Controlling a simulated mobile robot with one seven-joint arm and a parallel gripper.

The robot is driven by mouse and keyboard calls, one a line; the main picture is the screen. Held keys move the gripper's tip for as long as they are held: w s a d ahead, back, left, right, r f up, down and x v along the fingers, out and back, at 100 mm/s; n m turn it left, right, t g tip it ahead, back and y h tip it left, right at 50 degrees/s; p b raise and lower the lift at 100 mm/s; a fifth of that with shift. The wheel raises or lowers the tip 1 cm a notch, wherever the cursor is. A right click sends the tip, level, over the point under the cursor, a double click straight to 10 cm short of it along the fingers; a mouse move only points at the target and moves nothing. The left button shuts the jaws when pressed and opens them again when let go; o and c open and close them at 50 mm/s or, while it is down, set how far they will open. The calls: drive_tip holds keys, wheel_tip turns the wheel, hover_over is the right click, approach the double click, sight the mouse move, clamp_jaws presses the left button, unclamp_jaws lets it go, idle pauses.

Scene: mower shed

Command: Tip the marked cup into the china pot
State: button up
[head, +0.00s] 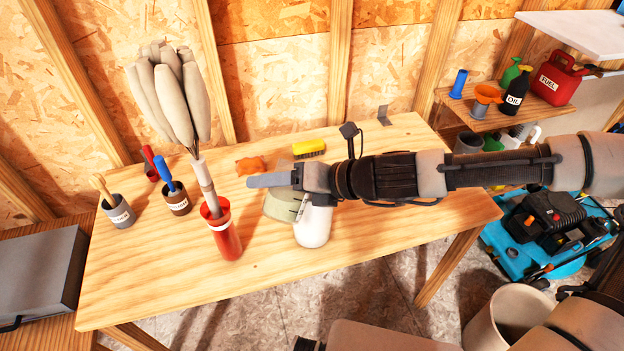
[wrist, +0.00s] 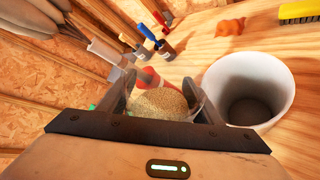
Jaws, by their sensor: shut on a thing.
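My gripper (head: 272,181) is shut on a cup (head: 279,205) above the bench. In the wrist view the cup (wrist: 194,108) sits between the fingers (wrist: 160,100), holding pale tan grain, with no grain seen falling. In the head view the gripper partly covers it, and a small dark mark shows at its right side. The white china pot (head: 313,230) stands upright on the bench, below the gripper and partly hidden by it. In the wrist view the pot (wrist: 283,98) is right of the cup, and its grey inside looks empty.
A red holder (head: 225,238) with a tall pale bundle stands left of the gripper. Brown (head: 178,205) and grey (head: 119,214) labelled pots with handled tools stand farther left. An orange lump (head: 250,165) and yellow brush (head: 308,147) lie behind. The bench front (head: 200,285) is clear.

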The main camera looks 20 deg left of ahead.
sight(282, 170)
drive_tip(key=shift+s+f+m+g+p, duration=0.1)
drive_tip(key=shift+f+m+g+p, duration=0.15)
drive_tip(key=shift+m+g+p, duration=0.25)
idle(0.5)
drive_tip(key=shift+r+m+g+y+p, duration=0.6)
drive_tip(key=shift+r+m+g+p, duration=0.35)
drive_tip(key=shift+p, duration=0.8)
idle(0.5)
drive_tip(key=shift+w+d+f+m+g+b, duration=0.1)
drive_tip(key=shift+w+f+m+g+b, duration=0.1)
drive_tip(key=shift+w+m, duration=0.15)
drive_tip(key=shift+w+d+f+m+g+b, duration=0.1)
drive_tip(key=shift+w+f+m+g+b, duration=0.1)
drive_tip(key=shift+w, duration=0.25)
drive_tip(key=shift+r+p, duration=0.25)
drive_tip(key=shift+p, duration=0.15)
drive_tip(key=shift+w+r+m+g+y+p, duration=0.15)
drive_tip(key=shift+r+m+g+y+p, duration=0.3)
drive_tip(key=shift+p, duration=1.05)
drive_tip(key=shift+w+r+m+y, duration=0.15)
drive_tip(key=shift+w+m+y, duration=0.15)
drive_tip(key=shift+m, duration=0.45)
idle(0.6)
drive_tip(key=shift+f+m+g, duration=0.2)
drive_tip(key=shift+m+g, duration=0.1)
drive_tip(key=shift+g, duration=0.1)
